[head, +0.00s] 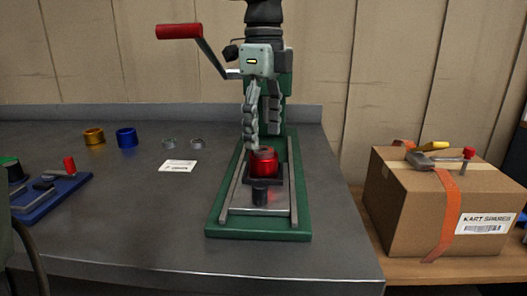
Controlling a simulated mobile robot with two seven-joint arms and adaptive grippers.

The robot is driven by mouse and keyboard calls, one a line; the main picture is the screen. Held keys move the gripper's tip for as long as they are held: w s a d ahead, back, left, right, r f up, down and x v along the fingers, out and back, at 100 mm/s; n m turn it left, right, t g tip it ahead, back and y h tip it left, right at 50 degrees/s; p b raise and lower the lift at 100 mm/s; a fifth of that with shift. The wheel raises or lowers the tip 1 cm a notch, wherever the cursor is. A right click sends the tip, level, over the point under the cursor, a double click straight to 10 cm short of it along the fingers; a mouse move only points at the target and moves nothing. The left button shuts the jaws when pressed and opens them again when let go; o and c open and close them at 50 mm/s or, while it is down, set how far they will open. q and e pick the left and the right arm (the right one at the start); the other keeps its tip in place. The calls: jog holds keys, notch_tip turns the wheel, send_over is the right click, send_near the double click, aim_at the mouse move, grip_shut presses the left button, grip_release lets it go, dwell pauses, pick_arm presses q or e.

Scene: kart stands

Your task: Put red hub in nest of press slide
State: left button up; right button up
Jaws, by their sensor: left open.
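The red hub (264,161) stands upright on the dark block of the press slide (270,181), between the rails of the green press. Its lower edge meets the block, and I cannot tell how deep it sits in the nest, which is hidden under it. My left gripper (263,141) points down just above and behind the hub. Its two fingers are apart with nothing between them, and the left fingertip shows close to the hub's upper left edge. My right gripper is out of view.
The press's red-handled lever (180,31) sticks out to the upper left. A gold ring (93,137), a blue ring (126,138), two small grey rings and a white label lie on the bench. A blue fixture (55,193) is at left, a cardboard box (430,205) at right.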

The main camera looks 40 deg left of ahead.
pick_arm(q)
notch_tip(320, 180, up, 5)
jog(key=shift+r, duration=0.8)
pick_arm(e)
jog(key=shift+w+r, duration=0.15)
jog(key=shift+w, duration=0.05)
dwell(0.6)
